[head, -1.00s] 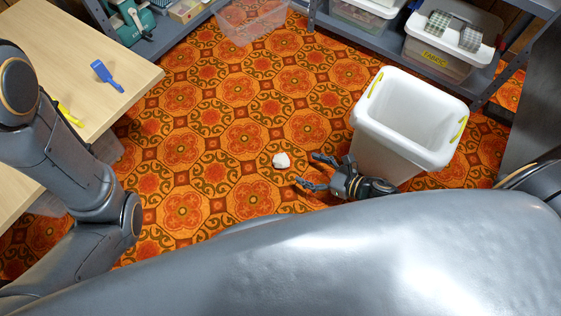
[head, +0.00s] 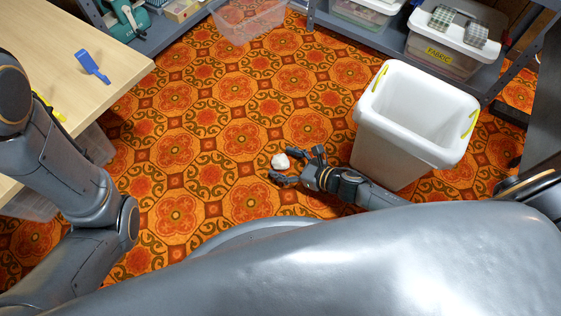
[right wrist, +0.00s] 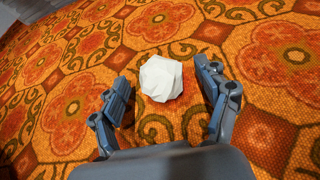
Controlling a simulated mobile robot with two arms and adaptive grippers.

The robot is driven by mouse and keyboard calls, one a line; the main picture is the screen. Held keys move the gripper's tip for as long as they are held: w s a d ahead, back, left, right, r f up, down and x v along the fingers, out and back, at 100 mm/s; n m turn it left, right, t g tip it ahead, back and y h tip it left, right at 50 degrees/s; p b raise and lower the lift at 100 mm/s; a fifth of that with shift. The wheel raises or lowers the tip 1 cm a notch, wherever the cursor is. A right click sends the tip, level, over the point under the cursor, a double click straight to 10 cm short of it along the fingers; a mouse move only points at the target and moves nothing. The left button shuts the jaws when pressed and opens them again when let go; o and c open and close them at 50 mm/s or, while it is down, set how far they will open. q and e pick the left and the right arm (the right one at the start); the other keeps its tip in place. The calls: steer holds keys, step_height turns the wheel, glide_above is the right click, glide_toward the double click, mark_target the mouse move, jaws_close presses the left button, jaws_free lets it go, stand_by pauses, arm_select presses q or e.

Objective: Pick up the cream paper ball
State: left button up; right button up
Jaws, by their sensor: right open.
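The cream paper ball (head: 280,161) lies on the orange patterned floor in the head view. It is small, pale and faceted. My right gripper (head: 293,165) is open, low near the floor, with its fingertips close to the ball. In the right wrist view the ball (right wrist: 161,79) shows between and slightly beyond the open fingers of the gripper (right wrist: 162,88). A gap shows on each side, and I see no grip on it. My left arm comes in at the left of the head view, but its gripper is not in view.
A white bin (head: 383,150) with yellow handles stands right of the ball, close to my right arm. A wooden table (head: 105,60) at the left holds a blue tool (head: 92,67). A clear tub (head: 247,22) and shelves are at the back. Floor left of the ball is clear.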

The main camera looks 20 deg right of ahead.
steer(key=c, duration=0.8)
steer(key=shift+r, duration=0.15)
